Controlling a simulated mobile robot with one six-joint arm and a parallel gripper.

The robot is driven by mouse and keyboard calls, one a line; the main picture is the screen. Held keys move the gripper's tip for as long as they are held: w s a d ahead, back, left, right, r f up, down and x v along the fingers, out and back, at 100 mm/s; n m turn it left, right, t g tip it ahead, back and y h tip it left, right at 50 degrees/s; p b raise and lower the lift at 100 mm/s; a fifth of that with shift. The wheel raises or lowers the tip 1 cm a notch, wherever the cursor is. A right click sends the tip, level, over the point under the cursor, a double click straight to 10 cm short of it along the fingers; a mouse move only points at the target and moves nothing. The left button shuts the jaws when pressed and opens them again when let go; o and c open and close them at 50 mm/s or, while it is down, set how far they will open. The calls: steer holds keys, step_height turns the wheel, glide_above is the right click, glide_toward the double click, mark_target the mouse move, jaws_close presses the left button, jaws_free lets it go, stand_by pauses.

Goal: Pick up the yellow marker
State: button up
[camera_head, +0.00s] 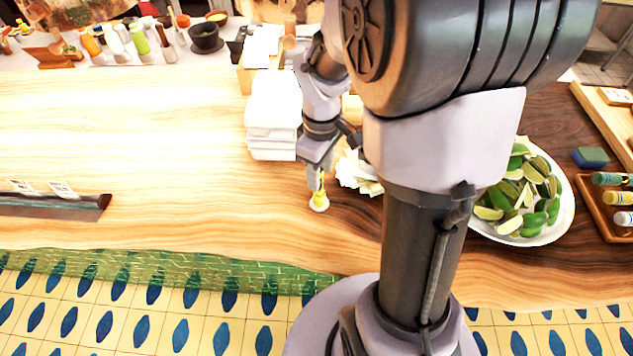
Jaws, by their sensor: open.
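A small yellow piece with a pale round end (319,202) stands on the wooden counter near its front edge. I cannot tell for certain that it is a marker. My gripper (318,186) points down right over it, its jaws open, with the fingertips at or around its upper part. Whether they touch it is not clear. Another yellow marker-like cylinder (618,198) lies in the wooden tray (597,222) at the far right, between a green one (610,179) and a whitish one (624,218).
A stack of white boxes (272,115) stands just behind and left of my gripper. Crumpled papers (357,172) lie close on its right. A white plate (562,222) of lime wedges and a blue-green sponge (590,157) are farther right. The counter's left middle is clear.

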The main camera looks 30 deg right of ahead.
step_height(320, 180, down, 4)
steer(key=shift+a+f+b, duration=0.1)
steer(key=shift+a+b, duration=0.05)
steer(key=shift+b, duration=0.4)
jaws_close()
steer(key=shift+s, duration=0.1)
step_height(320, 180, up, 10)
steer(key=p, duration=0.3)
